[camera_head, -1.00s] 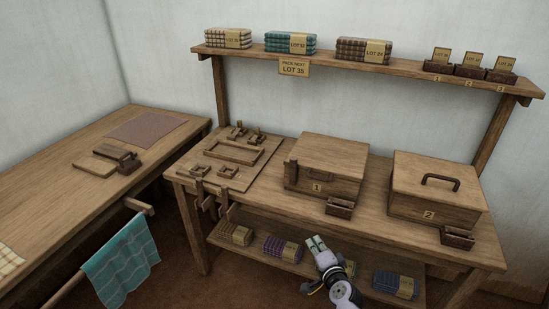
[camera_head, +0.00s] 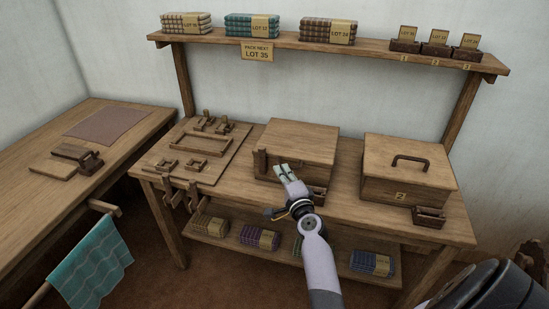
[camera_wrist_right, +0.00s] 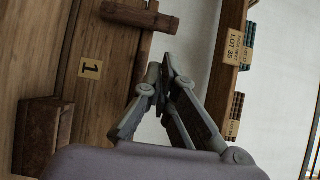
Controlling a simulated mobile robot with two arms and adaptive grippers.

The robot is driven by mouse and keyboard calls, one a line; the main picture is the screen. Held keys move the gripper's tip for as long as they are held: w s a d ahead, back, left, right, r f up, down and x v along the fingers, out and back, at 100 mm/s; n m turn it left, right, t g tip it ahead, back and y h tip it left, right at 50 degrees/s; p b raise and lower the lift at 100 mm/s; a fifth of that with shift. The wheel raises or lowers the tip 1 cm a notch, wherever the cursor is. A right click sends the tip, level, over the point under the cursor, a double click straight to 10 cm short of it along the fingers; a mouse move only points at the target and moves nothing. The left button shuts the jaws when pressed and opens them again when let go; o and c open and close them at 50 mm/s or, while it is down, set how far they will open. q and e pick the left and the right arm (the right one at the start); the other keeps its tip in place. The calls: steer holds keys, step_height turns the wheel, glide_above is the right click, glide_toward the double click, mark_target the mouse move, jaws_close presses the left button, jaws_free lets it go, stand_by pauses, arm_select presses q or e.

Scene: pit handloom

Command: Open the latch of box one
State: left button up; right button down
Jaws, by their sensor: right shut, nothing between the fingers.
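Box one (camera_head: 302,140) is a wooden box with a flat lid on the bench; its lid looks closed. Its latch (camera_head: 260,162) is a dark upright wooden piece at the front left corner. In the right wrist view, turned sideways, the latch (camera_wrist_right: 140,15) shows at the top, with a bar running from it down toward my fingers, and the box's number 1 label (camera_wrist_right: 91,68) is at left. My right gripper (camera_head: 284,170) is shut and empty in front of the box, right of the latch; it also shows in the wrist view (camera_wrist_right: 158,78). Any contact is unclear. My left gripper is out of view.
Box two (camera_head: 408,170) with a dark handle stands to the right. A small wooden holder (camera_head: 429,217) is before it; another is partly hidden behind my right gripper. A board with wooden frames (camera_head: 197,150) lies to the left. A shelf (camera_head: 370,46) runs above.

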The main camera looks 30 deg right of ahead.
mark_target(262, 161)
steer(key=x, duration=0.7)
steer(key=shift+w+b, duration=0.3)
steer(key=shift+b, duration=0.05)
steer(key=shift+d, duration=0.1)
